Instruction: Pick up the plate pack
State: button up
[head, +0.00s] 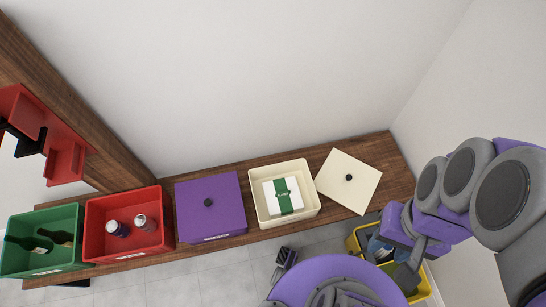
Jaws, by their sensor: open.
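The plate pack (270,199) is a white, square-looking stack with a green band around it. It lies inside an open cream box (255,207) on the wooden bench. My gripper (402,243) is at the lower right, over a yellow crate and well to the right of the cream box. It is open and apart from the plate pack. Its fingertips are small and partly hard to make out.
A cream lid (338,187) with a black knob lies right of the box. A purple lidded box (225,217), a red crate (95,233) with two cans and a green crate (75,261) with bottles stand left. The yellow crate (353,243) is on the floor. Bare wall stands behind the bench (398,175).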

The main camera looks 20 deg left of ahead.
aim_at(282, 196)
jog(key=l+u, duration=0.15)
jog(key=u, duration=1.05)
